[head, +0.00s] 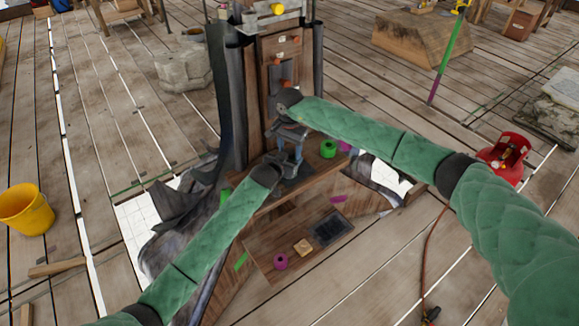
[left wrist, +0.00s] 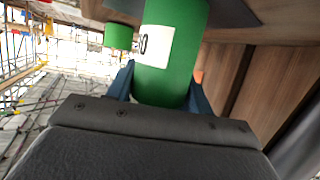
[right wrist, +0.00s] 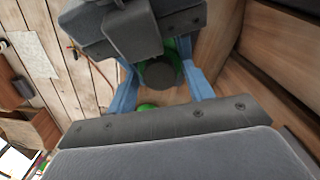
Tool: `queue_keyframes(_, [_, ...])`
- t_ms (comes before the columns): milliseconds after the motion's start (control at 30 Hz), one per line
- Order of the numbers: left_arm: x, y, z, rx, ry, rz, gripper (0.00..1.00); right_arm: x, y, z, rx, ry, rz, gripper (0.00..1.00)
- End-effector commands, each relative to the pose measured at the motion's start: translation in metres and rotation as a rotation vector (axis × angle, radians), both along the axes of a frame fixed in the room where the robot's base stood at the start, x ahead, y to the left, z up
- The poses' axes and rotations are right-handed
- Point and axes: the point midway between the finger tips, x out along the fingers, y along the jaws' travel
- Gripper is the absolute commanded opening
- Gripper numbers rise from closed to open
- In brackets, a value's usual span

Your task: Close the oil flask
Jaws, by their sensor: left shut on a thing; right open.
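The green oil flask (left wrist: 170,50) with a white label fills the middle of the left wrist view. My left gripper (left wrist: 158,88) is shut on it, with blue fingers on both sides; in the head view this gripper (head: 291,158) is at the small dark mat on the wooden stand. My right gripper (right wrist: 163,85) is open just above the left one. In the right wrist view its blue fingers stand apart on either side of the flask's dark round top (right wrist: 162,74). I cannot tell whether that is a cap or the open mouth. The head view mostly hides the flask.
A short green cylinder (head: 328,148) stands on the stand's upper shelf, right of the grippers. The lower shelf holds a magenta ring (head: 281,261), a small wooden block (head: 303,247) and a dark panel (head: 330,229). A tall wooden panel (head: 281,65) rises behind.

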Motion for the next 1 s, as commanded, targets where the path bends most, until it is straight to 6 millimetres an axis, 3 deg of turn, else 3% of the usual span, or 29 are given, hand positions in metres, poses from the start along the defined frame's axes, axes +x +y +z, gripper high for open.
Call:
queue_keyframes(167, [0.0002, -0.0001, 0.0005, 0.0, -0.001, 0.0, 0.0, -0.0001, 0.0001, 0.0, 0.0, 0.0, 0.0, 0.52])
queue_keyframes(400, [0.0001, -0.0001, 0.0004, 0.0, -0.001, 0.0, 0.0, -0.0001, 0.0, 0.0001, 0.0, 0.0, 0.0, 0.09])
queue_keyframes(433, [0.0001, -0.0001, 0.0004, 0.0, -0.001, 0.0, 0.0, -0.0002, -0.0001, 0.0001, 0.0, 0.0, 0.0, 0.07])
queue_keyframes(667, [0.0001, -0.0001, 0.0004, 0.0, -0.001, 0.0, 0.0, -0.0002, -0.0001, 0.0001, 0.0, 0.0, -0.041, 0.07])
queue_keyframes(1000, [0.0002, 0.0, 0.0004, 0.0, -0.001, 0.0, 0.0, -0.0006, -0.0002, -0.0005, -0.001, 0.001, -0.49, 0.07])
